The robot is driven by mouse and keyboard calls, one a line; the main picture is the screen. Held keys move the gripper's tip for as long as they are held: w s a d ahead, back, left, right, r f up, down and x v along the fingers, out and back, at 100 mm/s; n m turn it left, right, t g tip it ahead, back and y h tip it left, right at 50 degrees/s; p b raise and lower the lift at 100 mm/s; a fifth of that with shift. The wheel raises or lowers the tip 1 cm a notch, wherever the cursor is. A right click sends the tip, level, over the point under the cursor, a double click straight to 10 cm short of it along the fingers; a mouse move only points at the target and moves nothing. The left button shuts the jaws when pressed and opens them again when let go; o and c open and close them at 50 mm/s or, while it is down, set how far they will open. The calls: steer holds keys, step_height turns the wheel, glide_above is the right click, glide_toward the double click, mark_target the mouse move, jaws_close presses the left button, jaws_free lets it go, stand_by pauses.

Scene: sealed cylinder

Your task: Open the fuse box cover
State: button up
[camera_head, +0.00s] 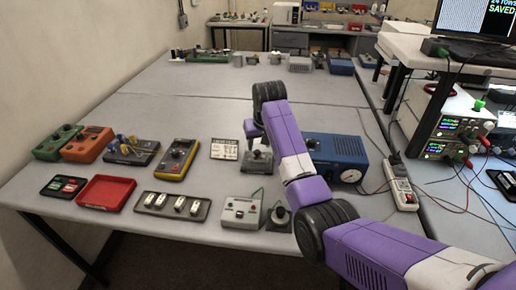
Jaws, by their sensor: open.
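My gripper (257,146) points down at the end of my purple and white arm, over the middle of the bench. It is small in the view and its jaws look open. A small dark grey box (258,162) sits right beneath it; I cannot tell whether they touch. I cannot tell for sure which item is the fuse box. A white panel with dark markings (224,149) lies just left of the gripper. No raised cover can be made out.
A yellow meter (177,159), a tool tray (131,152), a red tray (107,193) and a switch strip (172,205) lie to the left. A blue box with a gauge (335,155) is partly behind my arm. A power strip (401,185) lies right.

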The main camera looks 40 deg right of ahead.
mark_target(257, 152)
steer(key=shift+x, duration=2.15)
jaws_close()
